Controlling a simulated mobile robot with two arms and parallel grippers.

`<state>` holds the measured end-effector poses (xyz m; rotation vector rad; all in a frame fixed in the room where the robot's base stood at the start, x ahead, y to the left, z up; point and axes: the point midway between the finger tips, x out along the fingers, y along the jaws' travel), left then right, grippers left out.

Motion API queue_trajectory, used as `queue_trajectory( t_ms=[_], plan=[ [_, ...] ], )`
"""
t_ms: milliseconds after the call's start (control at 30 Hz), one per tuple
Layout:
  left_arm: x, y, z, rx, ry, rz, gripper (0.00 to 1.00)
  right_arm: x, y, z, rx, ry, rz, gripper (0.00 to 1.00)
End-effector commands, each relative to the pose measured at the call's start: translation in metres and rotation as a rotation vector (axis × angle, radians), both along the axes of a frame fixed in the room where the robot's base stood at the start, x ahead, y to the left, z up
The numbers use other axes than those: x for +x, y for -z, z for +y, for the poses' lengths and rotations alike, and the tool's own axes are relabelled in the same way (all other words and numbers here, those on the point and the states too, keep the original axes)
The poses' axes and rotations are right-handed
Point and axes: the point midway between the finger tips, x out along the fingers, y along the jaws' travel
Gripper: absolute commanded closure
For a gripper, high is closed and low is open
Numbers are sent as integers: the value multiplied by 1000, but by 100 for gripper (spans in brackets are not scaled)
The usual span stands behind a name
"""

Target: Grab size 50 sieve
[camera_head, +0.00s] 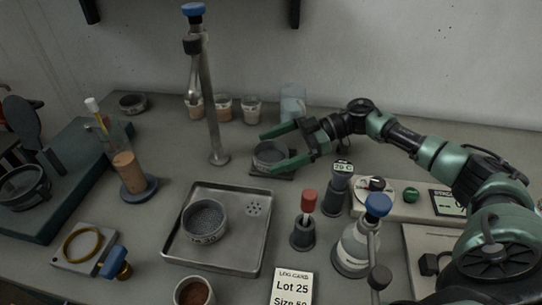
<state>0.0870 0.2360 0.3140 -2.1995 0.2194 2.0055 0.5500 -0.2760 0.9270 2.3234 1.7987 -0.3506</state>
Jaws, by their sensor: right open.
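My right gripper (273,150) reaches in from the right at the back middle of the bench. It is open, its two green fingers lying on either side of a round grey sieve-like pan (270,156) on a dark square base. I cannot tell whether the fingers touch it. No size mark is readable on this pan. A log card (291,287) at the front reads "Lot 25" and "Size 50", its bottom cut off. My left gripper is not in view.
A metal tray (181,249) lies mid-bench. A tall metal stand (211,125) rises left of my right gripper. Several small cups (223,107) stand behind it. A red-topped bottle (304,233) and a blue-capped flask (354,247) stand in front of my right arm. Another round pan (24,186) is far left.

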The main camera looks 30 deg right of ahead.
Motion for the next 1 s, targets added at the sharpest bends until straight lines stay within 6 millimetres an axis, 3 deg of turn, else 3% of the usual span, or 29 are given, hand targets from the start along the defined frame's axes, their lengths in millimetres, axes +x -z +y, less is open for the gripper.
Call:
queue_trajectory(
  t_ms=[100,367,600,1000],
  plan=[
    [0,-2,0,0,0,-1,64,2,3,11,0,-1,0,0],
    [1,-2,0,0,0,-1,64,3,5,12,-1,0,0,0],
    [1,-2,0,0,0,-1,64,3,5,12,-1,0,0,67],
    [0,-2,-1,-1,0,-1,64,4,-4,12,-1,0,-2,68]
  ],
)
